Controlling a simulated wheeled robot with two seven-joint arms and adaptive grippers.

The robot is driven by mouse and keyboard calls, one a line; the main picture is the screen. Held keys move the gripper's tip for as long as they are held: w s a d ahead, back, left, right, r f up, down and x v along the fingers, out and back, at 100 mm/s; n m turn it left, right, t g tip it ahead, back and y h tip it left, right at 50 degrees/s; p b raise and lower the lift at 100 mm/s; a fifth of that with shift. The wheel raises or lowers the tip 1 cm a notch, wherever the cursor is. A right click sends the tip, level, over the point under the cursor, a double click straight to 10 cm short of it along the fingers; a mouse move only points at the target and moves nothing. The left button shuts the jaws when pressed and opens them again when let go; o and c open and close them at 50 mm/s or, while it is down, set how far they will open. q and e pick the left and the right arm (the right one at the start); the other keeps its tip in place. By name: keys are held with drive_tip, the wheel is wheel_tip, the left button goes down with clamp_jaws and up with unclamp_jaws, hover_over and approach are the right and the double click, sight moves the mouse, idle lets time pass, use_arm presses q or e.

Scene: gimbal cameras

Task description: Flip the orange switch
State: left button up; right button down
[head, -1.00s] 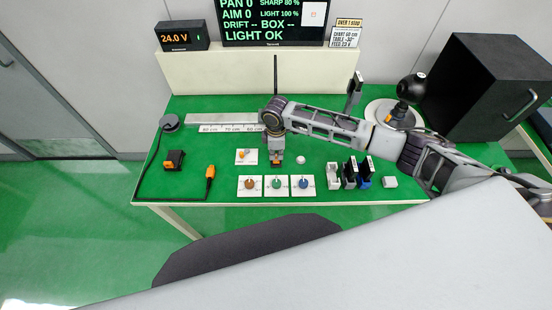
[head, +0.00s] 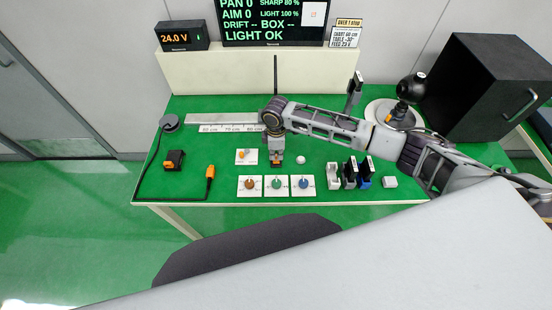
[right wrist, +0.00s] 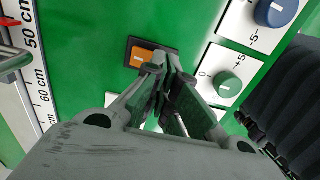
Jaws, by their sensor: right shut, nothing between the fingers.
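The orange switch (right wrist: 142,56) is a small orange rocker in a black frame, set in the green table top. It shows clearly in the right wrist view, just left of my fingertips. In the head view the orange switch (head: 276,162) shows as a small orange patch just below my right gripper (head: 276,155), which partly hides it. My right gripper is shut and empty, pointing down. Its fingertips (right wrist: 166,66) are beside the switch; I cannot tell if they touch it. My left gripper is not in view.
Brown, green and blue knobs (head: 277,183) on white plates lie in front of my gripper. A ruler (head: 217,128) lies behind.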

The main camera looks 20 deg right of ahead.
sight(276, 161)
drive_tip(key=shift+f+b, duration=0.35)
drive_tip(key=shift+f, duration=0.75)
idle(1.4)
drive_tip(key=shift+r, duration=0.1)
drive_tip(key=shift+r+p, duration=2.35)
drive_tip(key=shift+p, duration=0.45)
drive_tip(key=shift+r+p, duration=0.75)
drive_tip(key=shift+r, duration=0.35)
drive_tip(key=shift+f, duration=0.1)
